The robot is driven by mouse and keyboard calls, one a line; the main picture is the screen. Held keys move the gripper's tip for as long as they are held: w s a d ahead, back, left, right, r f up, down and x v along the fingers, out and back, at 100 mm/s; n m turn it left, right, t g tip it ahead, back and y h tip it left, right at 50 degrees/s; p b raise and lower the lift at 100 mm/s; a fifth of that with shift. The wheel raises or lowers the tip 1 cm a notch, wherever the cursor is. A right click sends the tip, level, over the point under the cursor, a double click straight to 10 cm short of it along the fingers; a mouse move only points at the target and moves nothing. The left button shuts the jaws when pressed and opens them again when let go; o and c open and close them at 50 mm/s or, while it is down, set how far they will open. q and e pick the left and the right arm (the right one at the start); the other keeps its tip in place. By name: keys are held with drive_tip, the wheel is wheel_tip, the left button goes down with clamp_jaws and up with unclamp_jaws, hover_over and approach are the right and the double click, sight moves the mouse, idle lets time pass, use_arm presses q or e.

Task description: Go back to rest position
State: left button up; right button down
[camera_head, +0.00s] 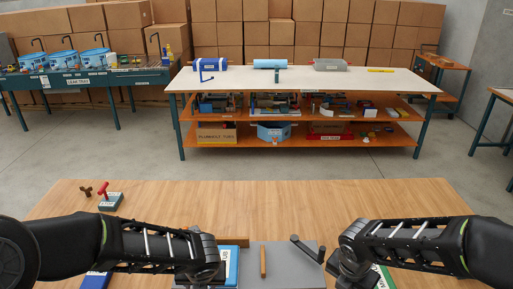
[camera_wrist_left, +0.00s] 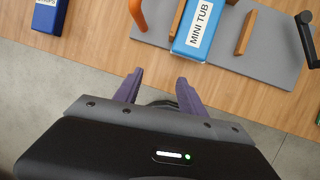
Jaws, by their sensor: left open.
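My left gripper (camera_wrist_left: 157,88) shows in the left wrist view with its two purple fingers apart and nothing between them. It is over the near edge of the wooden table (camera_wrist_left: 100,50), with grey floor below. In the head view my left arm reaches in from the left, and its fingers are hidden. My right arm reaches in from the right, and its fingers are out of view. A blue box labelled MINI TUB (camera_wrist_left: 197,30) lies on a grey board (camera_wrist_left: 232,65), apart from the left fingers.
Wooden bars (camera_wrist_left: 245,33), an orange curved piece (camera_wrist_left: 138,14) and a black crank-like handle (camera_wrist_left: 307,35) are by the board. A blue box (camera_wrist_left: 49,14) is at left. A white-topped bench (camera_head: 300,80) stands beyond clear floor.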

drive_tip(key=s+a+f+m+g+y+b, duration=0.1)
drive_tip(key=s+a+f+m+y, duration=0.1)
drive_tip(key=s+a+f+m, duration=0.5)
drive_tip(key=a+f+m+g+y+b, duration=0.1)
drive_tip(key=a+f+m+y, duration=0.2)
drive_tip(key=a+f+m, duration=0.5)
use_arm(q)
drive_tip(key=s+d+f+m+g+h, duration=0.1)
drive_tip(key=s+d+f+m+h, duration=0.1)
drive_tip(key=s+f+m, duration=0.4)
drive_tip(key=s+d+f+m+g+h+b, duration=0.1)
drive_tip(key=s+d+f+m+h, duration=0.1)
drive_tip(key=s+f+m, duration=0.5)
drive_tip(key=s+d+f+m+g+h+b, duration=0.1)
drive_tip(key=s+f+m, duration=0.5)
drive_tip(key=f+m, duration=0.9)
drive_tip(key=d+m+h, duration=0.1)
drive_tip(key=m, duration=0.6)
drive_tip(key=shift+s+f+g, duration=0.15)
drive_tip(key=shift+s+g, duration=0.15)
drive_tip(key=shift+g, duration=0.1)
use_arm(e)
drive_tip(key=s+f+m, duration=0.9)
drive_tip(key=f+m, duration=0.5)
drive_tip(key=shift+s, duration=0.25)
